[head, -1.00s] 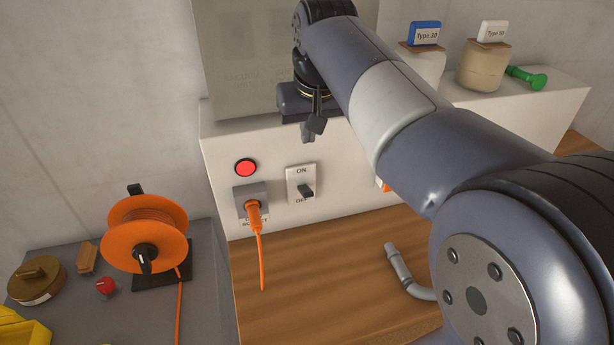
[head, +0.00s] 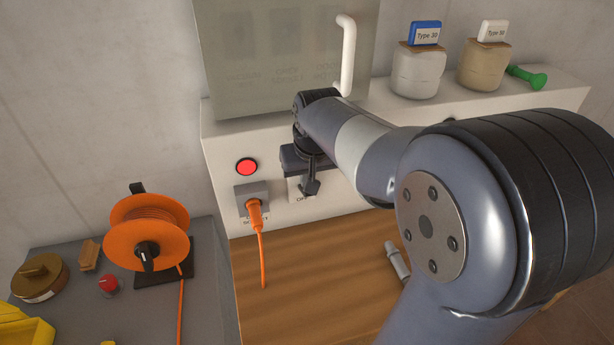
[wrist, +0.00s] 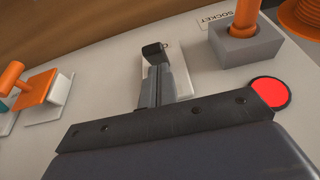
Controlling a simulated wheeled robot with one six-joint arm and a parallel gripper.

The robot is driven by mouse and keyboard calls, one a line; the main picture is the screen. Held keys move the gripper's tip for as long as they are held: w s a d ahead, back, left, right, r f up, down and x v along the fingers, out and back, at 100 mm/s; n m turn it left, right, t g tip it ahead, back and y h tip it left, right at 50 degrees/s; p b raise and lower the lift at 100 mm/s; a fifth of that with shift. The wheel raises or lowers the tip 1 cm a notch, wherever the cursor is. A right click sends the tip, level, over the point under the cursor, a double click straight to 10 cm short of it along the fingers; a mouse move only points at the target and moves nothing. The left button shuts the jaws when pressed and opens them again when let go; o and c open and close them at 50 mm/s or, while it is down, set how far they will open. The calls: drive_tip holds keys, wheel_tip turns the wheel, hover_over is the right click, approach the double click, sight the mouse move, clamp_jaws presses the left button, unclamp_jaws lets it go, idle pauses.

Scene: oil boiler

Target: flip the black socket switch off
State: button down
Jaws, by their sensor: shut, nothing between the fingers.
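The switch plate (head: 293,190) is on the front of the white wall box, with OFF lettering at its lower end. My gripper (head: 311,187) is shut and empty right in front of it, hiding the upper plate and most of the lever. In the wrist view, my shut fingers (wrist: 160,84) lie over the pale switch plate (wrist: 183,83). A black block (wrist: 155,51) shows at their tips by the lettered end and looks like the switch lever. I cannot tell whether the fingers touch it or its exact position.
Left of the switch are a lit red lamp (head: 246,167) and a grey socket (head: 245,194) with an orange plug (head: 254,211) and hanging cable. An orange cable reel (head: 147,235) stands at the left. A pipe (head: 397,261) lies on the wooden surface.

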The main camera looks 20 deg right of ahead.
sight(309, 196)
drive_tip(key=shift+s+f+b, duration=0.15)
drive_tip(key=shift+f+b, duration=0.1)
drive_tip(key=shift+b, duration=0.05)
drive_tip(key=shift+f+b, duration=0.15)
drive_tip(key=shift+b, duration=0.15)
drive_tip(key=shift+s+t, duration=0.15)
drive_tip(key=shift+t, duration=0.15)
drive_tip(key=shift+f+b, duration=0.1)
drive_tip(key=shift+b, duration=0.8)
drive_tip(key=s+f+t+b, duration=0.1)
drive_tip(key=t+b, duration=0.1)
drive_tip(key=b, duration=0.3)
drive_tip(key=shift+f, duration=0.25)
drive_tip(key=t+b, duration=0.1)
drive_tip(key=b, duration=0.2)
drive_tip(key=s+t+b, duration=0.1)
drive_tip(key=t+b, duration=0.1)
drive_tip(key=b, duration=0.2)
drive_tip(key=shift+f, duration=0.35)
drive_tip(key=shift+r, duration=0.1)
